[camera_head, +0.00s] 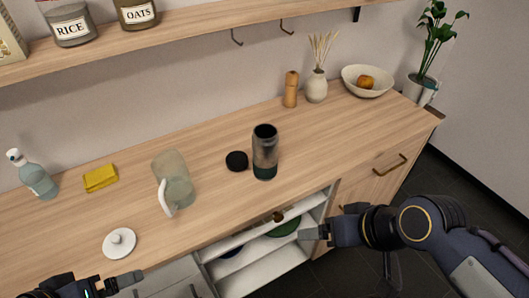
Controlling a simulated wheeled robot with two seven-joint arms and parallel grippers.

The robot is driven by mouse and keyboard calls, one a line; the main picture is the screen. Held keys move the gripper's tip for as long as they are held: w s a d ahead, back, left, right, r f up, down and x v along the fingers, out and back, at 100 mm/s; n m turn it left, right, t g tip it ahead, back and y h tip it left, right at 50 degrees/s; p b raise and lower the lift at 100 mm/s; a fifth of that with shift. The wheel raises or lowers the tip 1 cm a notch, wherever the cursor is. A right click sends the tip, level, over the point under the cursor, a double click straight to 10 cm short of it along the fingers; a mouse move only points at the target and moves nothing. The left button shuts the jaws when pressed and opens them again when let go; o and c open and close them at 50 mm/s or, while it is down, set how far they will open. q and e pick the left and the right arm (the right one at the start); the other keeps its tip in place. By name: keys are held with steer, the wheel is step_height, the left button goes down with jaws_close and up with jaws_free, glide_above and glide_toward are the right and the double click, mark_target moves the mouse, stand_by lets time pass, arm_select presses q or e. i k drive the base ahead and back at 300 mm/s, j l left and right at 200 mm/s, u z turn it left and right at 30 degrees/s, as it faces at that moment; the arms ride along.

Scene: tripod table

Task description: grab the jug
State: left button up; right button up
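The jug (177,180) is clear glass with a white handle on its lower left side. It stands upright on the wooden counter, left of centre. A white lid with a knob (120,243) lies on the counter to its lower left. My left gripper (136,277) is at the bottom left, in front of the counter edge, below the lid and apart from the jug. I cannot tell whether its fingers are apart. My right gripper (304,234) is at the open drawer, right of centre, far from the jug. Its fingertip gap is not clear.
A dark tumbler (265,155) and a black cap (237,161) stand right of the jug. A yellow sponge (100,178) and a spray bottle (36,177) are to the left. A shelf (190,28) with jars hangs above.

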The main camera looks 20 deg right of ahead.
mark_target(177, 191)
steer(key=l+u, duration=0.2)
steer(key=l, duration=0.4)
steer(key=l+u, duration=0.2)
steer(key=l, duration=0.4)
steer(key=k+l+u, duration=0.2)
steer(key=l, duration=0.35)
steer(key=i, duration=0.05)
